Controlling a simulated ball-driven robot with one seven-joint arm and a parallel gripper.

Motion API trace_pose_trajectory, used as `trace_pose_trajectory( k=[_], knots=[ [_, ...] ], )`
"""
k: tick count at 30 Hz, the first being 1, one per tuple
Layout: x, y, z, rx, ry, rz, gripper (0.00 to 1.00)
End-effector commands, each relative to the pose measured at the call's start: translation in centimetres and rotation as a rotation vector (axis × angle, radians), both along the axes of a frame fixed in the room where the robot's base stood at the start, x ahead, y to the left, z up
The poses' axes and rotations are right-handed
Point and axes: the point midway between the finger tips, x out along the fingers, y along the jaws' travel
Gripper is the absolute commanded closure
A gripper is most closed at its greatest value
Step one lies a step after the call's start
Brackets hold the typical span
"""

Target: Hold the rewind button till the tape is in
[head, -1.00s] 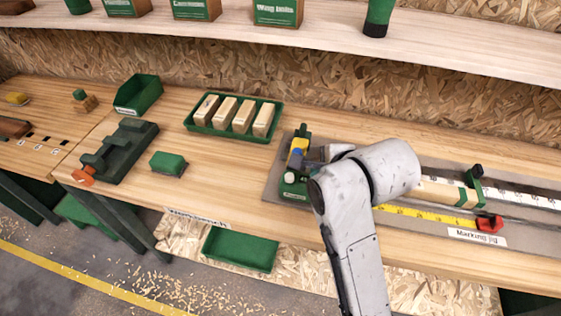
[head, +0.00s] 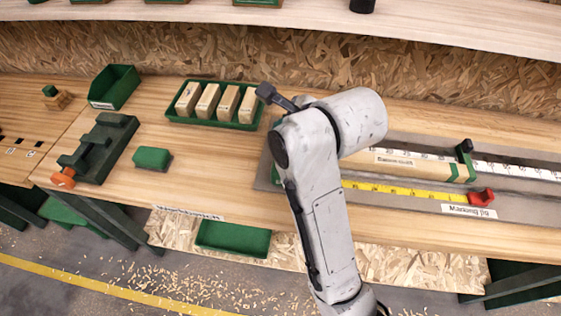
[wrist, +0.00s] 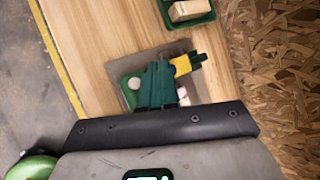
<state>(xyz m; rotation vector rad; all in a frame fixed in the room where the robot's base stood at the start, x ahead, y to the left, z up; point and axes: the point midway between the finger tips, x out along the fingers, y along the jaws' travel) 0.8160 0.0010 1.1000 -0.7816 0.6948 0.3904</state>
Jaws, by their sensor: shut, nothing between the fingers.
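My gripper (head: 267,93) shows as a small dark end above and left of the arm, apart from the button.
A green tray of wooden blocks (head: 170,117) stands behind and left of the jig. A wooden piece (head: 415,165) lies on the jig behind the tape. A green block (head: 152,158), a dark green vise (head: 98,150) and an open bin (head: 115,88) stand further left.

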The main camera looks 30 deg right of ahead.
Motion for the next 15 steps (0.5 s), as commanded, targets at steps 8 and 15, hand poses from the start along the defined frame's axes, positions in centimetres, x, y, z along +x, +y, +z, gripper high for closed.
trace_pose_trajectory(
  k=[8, 15],
  knots=[
    [0.0, 0.0, -3.5, 0.000, 0.002, 0.001, 1.00],
    [0.0, 0.0, -6.6, 0.000, 0.001, 0.001, 1.00]
  ],
)
